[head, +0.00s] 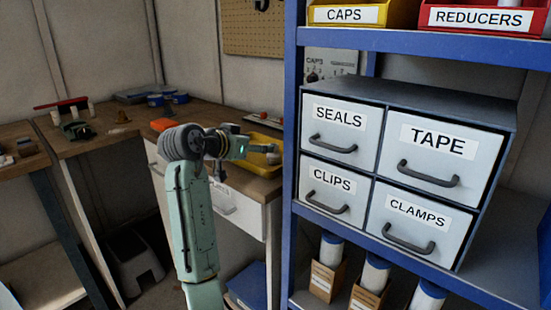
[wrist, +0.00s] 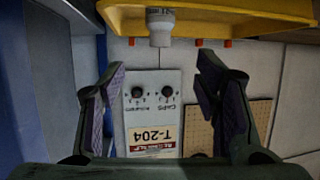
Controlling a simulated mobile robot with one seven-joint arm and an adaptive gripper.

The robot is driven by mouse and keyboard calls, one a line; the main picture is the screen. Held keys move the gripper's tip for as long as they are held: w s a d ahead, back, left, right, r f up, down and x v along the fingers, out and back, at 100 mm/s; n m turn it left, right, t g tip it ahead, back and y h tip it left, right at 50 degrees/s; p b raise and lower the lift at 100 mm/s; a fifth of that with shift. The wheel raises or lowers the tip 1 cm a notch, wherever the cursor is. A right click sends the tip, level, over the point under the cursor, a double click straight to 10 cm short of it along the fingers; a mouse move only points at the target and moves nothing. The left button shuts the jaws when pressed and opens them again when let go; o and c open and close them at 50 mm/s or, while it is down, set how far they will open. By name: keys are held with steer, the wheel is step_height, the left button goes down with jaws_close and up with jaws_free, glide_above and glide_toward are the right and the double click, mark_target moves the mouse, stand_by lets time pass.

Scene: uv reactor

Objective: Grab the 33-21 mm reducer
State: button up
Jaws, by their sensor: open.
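A pale grey stepped fitting (wrist: 160,28), which looks like a reducer, shows at the top of the wrist view, where the picture is upside down. It overlaps the wall of a yellow tray (wrist: 245,22); its size cannot be read. My gripper (wrist: 162,68) is open and empty, with its fingers on either side of the picture. The fitting lies beyond the fingertips, roughly centred between them. In the head view my gripper (head: 262,149) is by the yellow tray (head: 266,143) on the bench. The fitting cannot be made out there.
A blue shelf unit (head: 293,130) stands close right of my arm, with labelled drawers (head: 440,150) and a red REDUCERS bin (head: 480,19) above. A T-204 panel (wrist: 153,110) and pegboard (wrist: 245,125) are behind the bench. A wooden bench (head: 203,113) holds several loose items.

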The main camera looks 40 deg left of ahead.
mark_target(274, 154)
steer(key=x, duration=0.2)
steer(key=p+x, duration=0.1)
steer(key=x, duration=0.2)
steer(key=shift+f, duration=0.35)
steer(key=p+x, duration=0.2)
steer(key=x, duration=0.2)
steer(key=shift+w, duration=0.25)
steer(key=shift+w+f, duration=0.3)
steer(key=shift+w, duration=0.1)
steer(key=shift+c, duration=0.4)
steer(key=c, duration=1.1)
